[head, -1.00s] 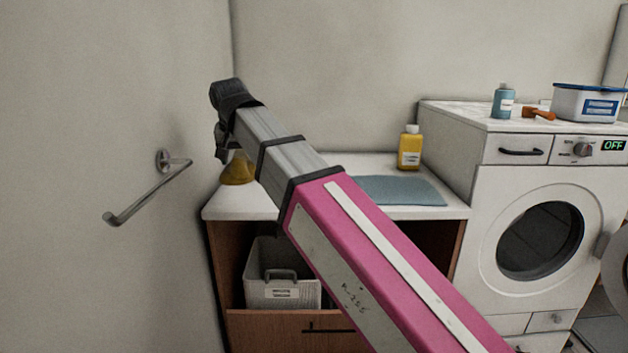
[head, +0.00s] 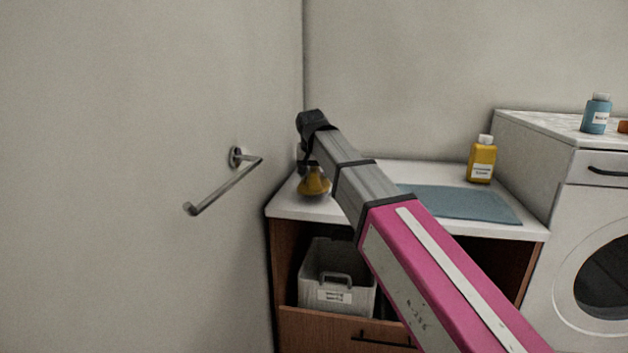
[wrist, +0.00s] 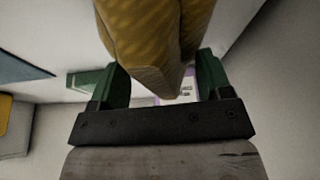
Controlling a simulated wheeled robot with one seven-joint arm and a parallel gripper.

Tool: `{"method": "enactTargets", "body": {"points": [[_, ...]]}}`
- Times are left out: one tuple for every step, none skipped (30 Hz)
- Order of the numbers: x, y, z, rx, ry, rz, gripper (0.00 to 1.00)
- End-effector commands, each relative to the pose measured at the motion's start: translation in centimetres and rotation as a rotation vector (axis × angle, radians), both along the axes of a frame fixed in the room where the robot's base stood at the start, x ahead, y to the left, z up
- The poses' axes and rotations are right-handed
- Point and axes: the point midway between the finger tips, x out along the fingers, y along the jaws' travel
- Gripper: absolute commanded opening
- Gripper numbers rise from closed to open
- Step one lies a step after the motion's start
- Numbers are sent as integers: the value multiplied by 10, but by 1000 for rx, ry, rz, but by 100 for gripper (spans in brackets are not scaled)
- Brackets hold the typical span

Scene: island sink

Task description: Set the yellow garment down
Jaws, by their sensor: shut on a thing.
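The yellow garment (head: 314,183) hangs bunched from my gripper at the far left end of the white counter (head: 300,206). In the head view, my arm's dark wrist hides most of the gripper and part of the garment. In the wrist view the garment (wrist: 155,40) fills the top middle, between the two green fingers of my gripper (wrist: 160,75), which are shut on it. I cannot tell whether its lower end touches the counter.
A blue-grey mat (head: 465,204) lies on the counter, with a yellow bottle (head: 482,162) behind it. A light basket (head: 335,280) sits below. A towel bar (head: 225,188) sticks out of the left wall. A washer (head: 585,255) bearing a blue bottle (head: 596,115) stands at right.

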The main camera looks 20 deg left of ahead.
Motion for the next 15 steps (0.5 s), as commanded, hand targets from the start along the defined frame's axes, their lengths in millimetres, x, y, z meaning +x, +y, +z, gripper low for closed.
{"method": "enactTargets", "body": {"points": [[-1, -1, -8, 0, 1, 0, 34], [-1, -1, -12, 0, 0, 0, 34], [-1, -1, -18, 0, 0, 0, 34], [-1, -1, -22, -1, 1, 0, 34], [-1, -1, -25, -1, 1, 0, 34], [-1, 0, -28, -1, 1, 0, 34], [-1, 0, -29, 0, 0, 0, 34], [-1, 0, -29, 0, -1, 0, 34], [0, 0, -28, 0, -1, 0, 34], [0, 0, -28, 0, -1, 0, 34], [0, 0, -28, 0, -1, 0, 34], [0, 0, -28, 0, -1, 0, 34], [0, 0, -28, 0, -1, 0, 34], [0, 0, -28, 0, -1, 0, 34], [-1, 0, -29, 0, -1, 0, 34]]}}
